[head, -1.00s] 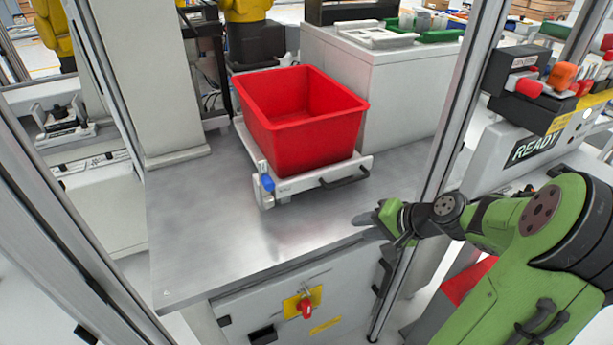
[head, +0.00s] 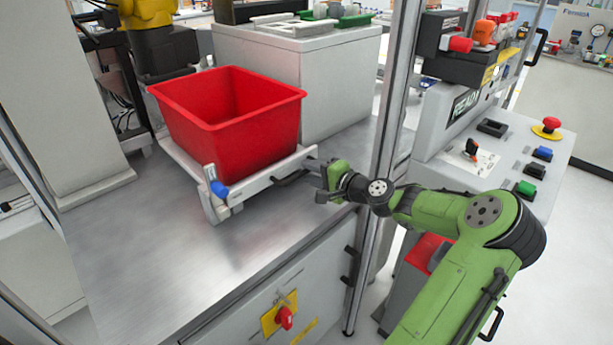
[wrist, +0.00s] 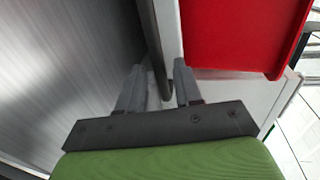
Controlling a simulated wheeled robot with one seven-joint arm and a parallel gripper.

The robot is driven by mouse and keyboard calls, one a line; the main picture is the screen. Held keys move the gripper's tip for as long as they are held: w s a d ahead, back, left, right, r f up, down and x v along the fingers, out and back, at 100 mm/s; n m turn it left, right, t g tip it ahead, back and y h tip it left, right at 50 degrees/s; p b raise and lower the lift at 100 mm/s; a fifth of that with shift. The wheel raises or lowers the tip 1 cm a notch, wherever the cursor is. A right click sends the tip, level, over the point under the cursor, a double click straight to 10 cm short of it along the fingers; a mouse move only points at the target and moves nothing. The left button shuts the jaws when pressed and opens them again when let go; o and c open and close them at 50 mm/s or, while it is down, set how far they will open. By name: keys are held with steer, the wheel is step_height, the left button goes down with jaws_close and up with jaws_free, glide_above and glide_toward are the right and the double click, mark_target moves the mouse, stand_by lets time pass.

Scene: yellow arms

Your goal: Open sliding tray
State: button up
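The sliding tray (head: 262,180) is a white platform on the metal bench, with a red bin (head: 232,120) on it. Its dark handle (head: 290,180) is on the front edge, towards the right. My gripper (head: 314,180) is at the right end of this handle. In the wrist view my gripper (wrist: 159,80) has its two grey fingers apart, with the dark handle bar (wrist: 152,45) running into the gap between them. Whether a finger touches the bar I cannot tell. The red bin (wrist: 240,35) and the white tray edge (wrist: 168,30) are on the right there.
A blue-topped latch-like part (head: 218,188) is at the tray's front left corner. A metal post (head: 385,150) stands close behind my wrist on the right. The bench top (head: 170,245) in front of the tray is clear. A control panel (head: 500,150) is at the right.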

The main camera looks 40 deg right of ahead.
steer(key=shift+x, duration=1.05)
jaws_close()
